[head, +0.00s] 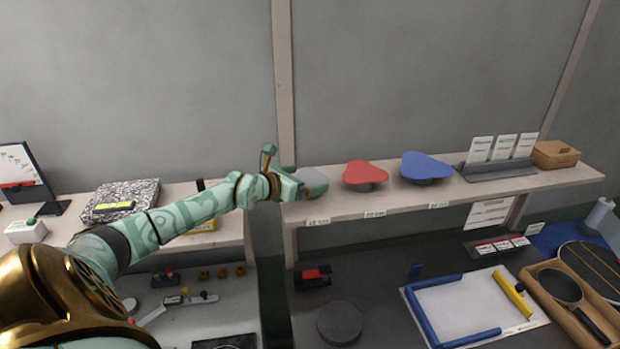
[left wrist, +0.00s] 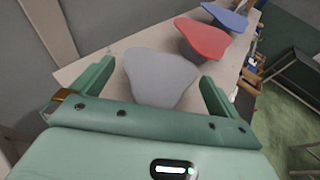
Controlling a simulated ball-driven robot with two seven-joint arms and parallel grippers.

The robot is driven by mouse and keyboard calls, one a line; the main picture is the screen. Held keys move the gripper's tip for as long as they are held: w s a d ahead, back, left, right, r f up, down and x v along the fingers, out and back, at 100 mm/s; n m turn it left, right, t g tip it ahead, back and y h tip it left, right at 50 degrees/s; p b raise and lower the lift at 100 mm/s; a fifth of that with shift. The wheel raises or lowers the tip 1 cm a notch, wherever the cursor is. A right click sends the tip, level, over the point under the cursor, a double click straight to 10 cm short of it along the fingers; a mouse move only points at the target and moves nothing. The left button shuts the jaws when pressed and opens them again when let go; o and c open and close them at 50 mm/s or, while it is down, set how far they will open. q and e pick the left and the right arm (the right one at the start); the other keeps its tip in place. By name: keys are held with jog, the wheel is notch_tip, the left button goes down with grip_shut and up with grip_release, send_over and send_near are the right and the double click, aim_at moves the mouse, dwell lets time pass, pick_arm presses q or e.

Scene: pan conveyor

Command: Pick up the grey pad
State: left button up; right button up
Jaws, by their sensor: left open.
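The grey pad (head: 311,178) sits at the left end of the upper shelf in the head view, partly hidden behind my left gripper (head: 300,188). In the left wrist view the grey pad (left wrist: 160,77) is a rounded, three-lobed flat shape. It lies between and just beyond the two green fingers of my left gripper (left wrist: 154,88). The fingers are spread wide, one on each side of the pad, and hold nothing. My right gripper is in neither view.
A red pad (head: 364,173) and a blue pad (head: 425,166) stand to the right on the same shelf (head: 400,200). A grey card holder (head: 497,170) and a brown box (head: 555,154) are farther right. The wall is close behind the shelf.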

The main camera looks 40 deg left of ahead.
pick_arm(q)
jog(key=shift+w+f, duration=0.15)
jog(key=shift+w, duration=0.25)
jog(key=shift+s+d, duration=0.15)
jog(key=c, duration=0.7)
jog(key=shift+o, duration=0.2)
